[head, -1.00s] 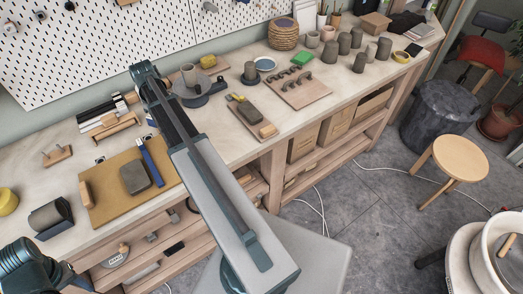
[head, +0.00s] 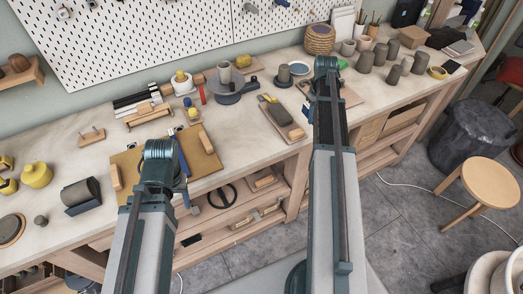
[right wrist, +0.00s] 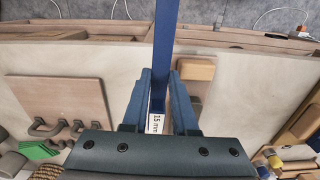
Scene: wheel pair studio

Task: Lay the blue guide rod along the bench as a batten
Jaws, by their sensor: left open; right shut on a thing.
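A blue rod (right wrist: 167,35) with a white "15 mm" label is held in my right gripper (right wrist: 160,88), which is shut on it. In the right wrist view the rod runs away from the jaws across the bench front edge; whether it touches the bench I cannot tell. In the head view my right arm mostly hides the rod. The bench (head: 245,145) is a long pale worktop. My left gripper (head: 160,152) is open in front of the brown mat (head: 207,163); its fingers are largely hidden.
Under the right wrist, a board with clay handles (right wrist: 60,100) lies on one side and a tan block (right wrist: 196,69) on the other. A turntable (head: 228,88), clay cylinders (head: 366,62) and a dark roll (head: 80,192) stand along the bench. Its near edge is partly clear.

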